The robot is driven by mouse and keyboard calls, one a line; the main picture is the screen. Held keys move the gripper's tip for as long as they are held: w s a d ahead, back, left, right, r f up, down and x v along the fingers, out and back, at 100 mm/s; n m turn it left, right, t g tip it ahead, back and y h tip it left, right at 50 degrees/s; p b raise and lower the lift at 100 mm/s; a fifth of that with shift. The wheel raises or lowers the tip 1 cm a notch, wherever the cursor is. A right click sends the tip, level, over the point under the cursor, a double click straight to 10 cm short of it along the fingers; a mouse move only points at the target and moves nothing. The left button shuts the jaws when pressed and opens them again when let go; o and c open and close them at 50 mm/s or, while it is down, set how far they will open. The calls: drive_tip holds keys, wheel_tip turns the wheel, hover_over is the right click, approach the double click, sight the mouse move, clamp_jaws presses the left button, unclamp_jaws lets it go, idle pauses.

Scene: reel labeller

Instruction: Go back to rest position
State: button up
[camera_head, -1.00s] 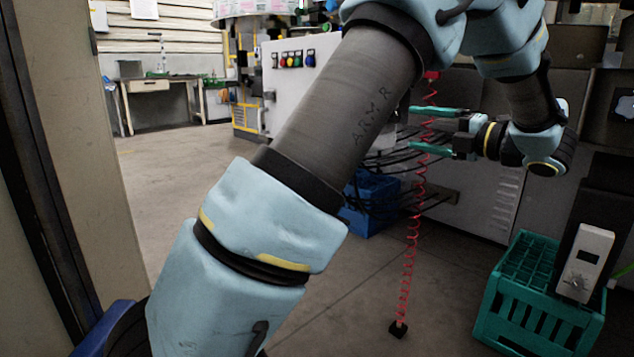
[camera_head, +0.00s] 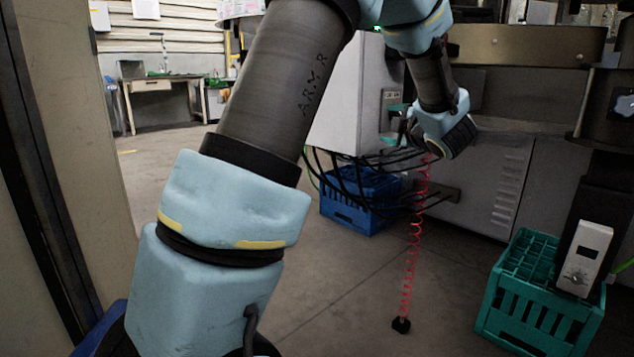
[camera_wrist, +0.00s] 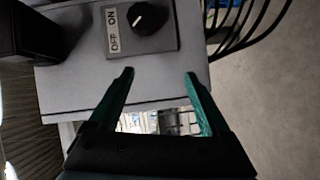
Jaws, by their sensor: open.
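My gripper (camera_wrist: 158,75) is open and empty in the wrist view, with its two teal fingers spread apart. Beyond the fingertips is a grey box with a black rotary knob (camera_wrist: 147,18) and an OFF/ON label (camera_wrist: 112,30). In the head view my gripper (camera_head: 396,122) is mostly hidden behind my forearm and wrist, with only bits of teal finger showing beside the grey cabinet (camera_head: 345,110). I cannot tell the exact gap between fingers and box.
A blue crate (camera_head: 345,215) stands under black cables (camera_head: 345,172). A red coiled cord (camera_head: 412,245) hangs to the floor. A teal crate (camera_head: 520,315) and a white control box (camera_head: 583,260) are at right.

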drive_tip(key=s+a+f+m+g+h, duration=0.6)
drive_tip(key=a+f+m+g, duration=0.1)
drive_tip(key=a+f+m, duration=0.5)
drive_tip(key=s+a+f+m+g+y, duration=0.1)
drive_tip(key=s+a+f+m+g, duration=0.4)
drive_tip(key=s, duration=0.5)
drive_tip(key=s+a+f+m+g+y, duration=0.1)
drive_tip(key=s+a+f+m+g, duration=0.2)
drive_tip(key=s+a, duration=0.6)
wheel_tip(320, 180, up, 41)
drive_tip(key=d+p, duration=0.1)
drive_tip(key=p, duration=4)
drive_tip(key=shift+s+d+f, duration=0.2)
drive_tip(key=shift+s, duration=0.2)
